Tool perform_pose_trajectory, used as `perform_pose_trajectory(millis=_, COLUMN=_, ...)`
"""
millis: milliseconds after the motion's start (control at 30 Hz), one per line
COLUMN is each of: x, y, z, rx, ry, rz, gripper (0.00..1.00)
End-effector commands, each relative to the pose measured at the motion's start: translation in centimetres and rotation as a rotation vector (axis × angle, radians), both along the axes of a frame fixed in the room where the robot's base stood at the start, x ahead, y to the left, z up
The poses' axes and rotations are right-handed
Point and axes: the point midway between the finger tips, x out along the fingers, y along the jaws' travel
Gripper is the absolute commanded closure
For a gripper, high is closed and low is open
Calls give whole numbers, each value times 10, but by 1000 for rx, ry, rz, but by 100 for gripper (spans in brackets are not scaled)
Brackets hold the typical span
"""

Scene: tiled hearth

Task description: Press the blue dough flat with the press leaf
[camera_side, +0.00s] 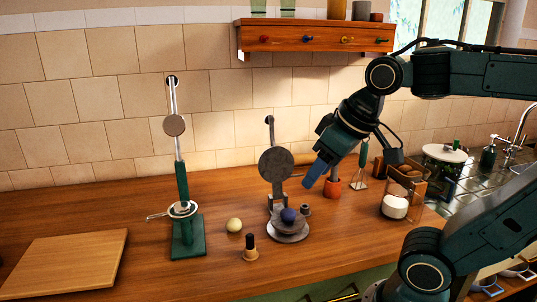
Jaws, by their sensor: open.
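The blue dough (288,215) is a round ball on the grey round base (290,234) of the press. The press leaf (276,164) is a dark grey disc raised upright at the back of the base, with its handle (270,128) pointing up. My gripper (314,172) hangs to the right of the raised leaf and above the dough, with blue fingers angled down to the left. It is open and appears empty. It looks apart from the leaf, though the depth between them is hard to judge.
A green stand press (187,236), a pale yellow ball (234,225) and a black-topped wooden stamp (250,248) stand left of the press. A wooden board (65,265) lies far left. An orange pot (332,188), whisk (360,175) and jar (395,205) stand right. A shelf (310,37) hangs above.

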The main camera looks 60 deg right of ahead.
Motion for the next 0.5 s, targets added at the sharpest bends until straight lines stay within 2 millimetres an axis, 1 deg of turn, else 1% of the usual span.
perform_pose_trajectory(millis=33, x=11, y=-6, z=7, rx=-1, ry=6, rz=-26, gripper=53)
perform_pose_trajectory(millis=200, x=47, y=-28, z=32, rx=-1, ry=22, rz=-117, gripper=53)
perform_pose_trajectory(millis=367, x=82, y=-53, z=50, rx=1, ry=37, rz=-206, gripper=53)
perform_pose_trajectory(millis=500, x=112, y=-78, z=62, rx=4, ry=50, rz=-282, gripper=53)
